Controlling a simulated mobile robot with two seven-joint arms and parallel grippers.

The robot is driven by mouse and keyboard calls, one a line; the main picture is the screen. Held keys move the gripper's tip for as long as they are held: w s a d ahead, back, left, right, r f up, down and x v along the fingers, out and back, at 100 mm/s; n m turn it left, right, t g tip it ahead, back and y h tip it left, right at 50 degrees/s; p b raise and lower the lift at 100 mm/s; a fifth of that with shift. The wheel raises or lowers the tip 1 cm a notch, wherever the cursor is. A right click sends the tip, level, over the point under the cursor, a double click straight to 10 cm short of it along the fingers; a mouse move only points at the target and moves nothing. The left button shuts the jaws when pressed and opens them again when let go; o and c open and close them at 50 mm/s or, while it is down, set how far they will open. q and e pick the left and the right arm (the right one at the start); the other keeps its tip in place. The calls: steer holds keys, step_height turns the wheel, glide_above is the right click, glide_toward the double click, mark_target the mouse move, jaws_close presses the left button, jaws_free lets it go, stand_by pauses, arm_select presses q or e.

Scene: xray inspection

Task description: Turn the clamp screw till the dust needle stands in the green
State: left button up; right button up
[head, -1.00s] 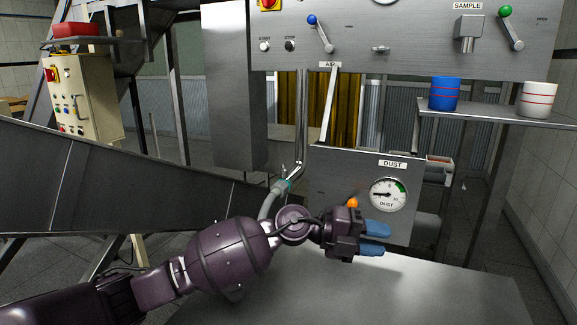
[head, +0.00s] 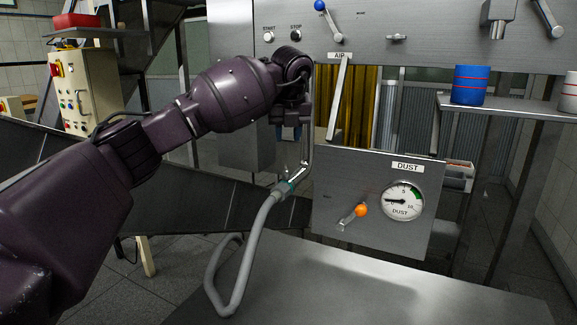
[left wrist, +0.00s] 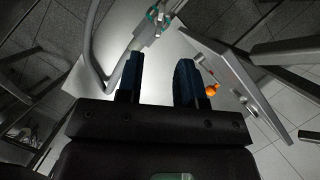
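The dust gauge (head: 402,201) is on the grey DUST panel (head: 340,170). Its needle points left, outside the green band at the dial's upper right. A grey hose (head: 248,262) meets a metal pipe at a teal coupling (head: 285,187). A small metal fitting (head: 303,166) sits just above; I cannot tell for sure whether it is the clamp screw. My left gripper (head: 288,132) points down above this joint, partly hidden by its own wrist. The left wrist view shows its blue fingers (left wrist: 158,85) apart and empty, with the coupling (left wrist: 157,18) beyond them. My right gripper is not in view.
A lever with an orange knob (head: 361,210) sits left of the gauge. The AIR strut (head: 338,95) stands right of my gripper. A blue cup (head: 470,85) is on the right shelf. The steel table (head: 370,290) below is clear apart from the hose.

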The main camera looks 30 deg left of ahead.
mark_target(286, 167)
arm_select(q)
steer(key=b+x, duration=0.2)
steer(key=x, duration=0.8)
steer(key=shift+f, duration=0.4)
jaws_close()
